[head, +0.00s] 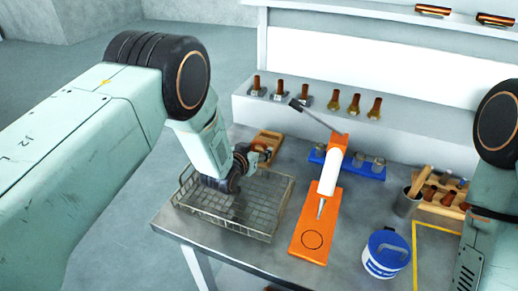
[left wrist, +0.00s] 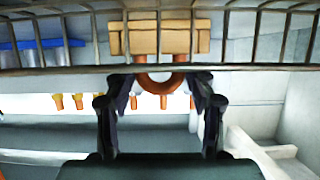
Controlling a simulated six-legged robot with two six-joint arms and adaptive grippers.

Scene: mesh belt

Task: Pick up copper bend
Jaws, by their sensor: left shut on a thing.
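The copper bend (left wrist: 160,82) is an orange-brown curved tube at a wooden block (left wrist: 160,38) in the left wrist view. My left gripper (left wrist: 160,102) has its two dark fingers on either side of the bend, shut on it. In the head view my left gripper (head: 246,160) is at the far edge of the wire basket, beside the wooden block (head: 268,140). The bend is small there and partly hidden by the gripper. I cannot tell whether it still touches the block. My right arm shows at the right edge of the head view, but its fingertips are not visible.
The wire mesh basket (head: 284,189) lies close below my left gripper. An orange stand with a lever (head: 329,205) is to its right. A blue rack (head: 374,172), a metal cup (head: 407,204) and a blue-white tub (head: 385,256) stand farther right. Copper fittings line the back ledge (head: 300,112).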

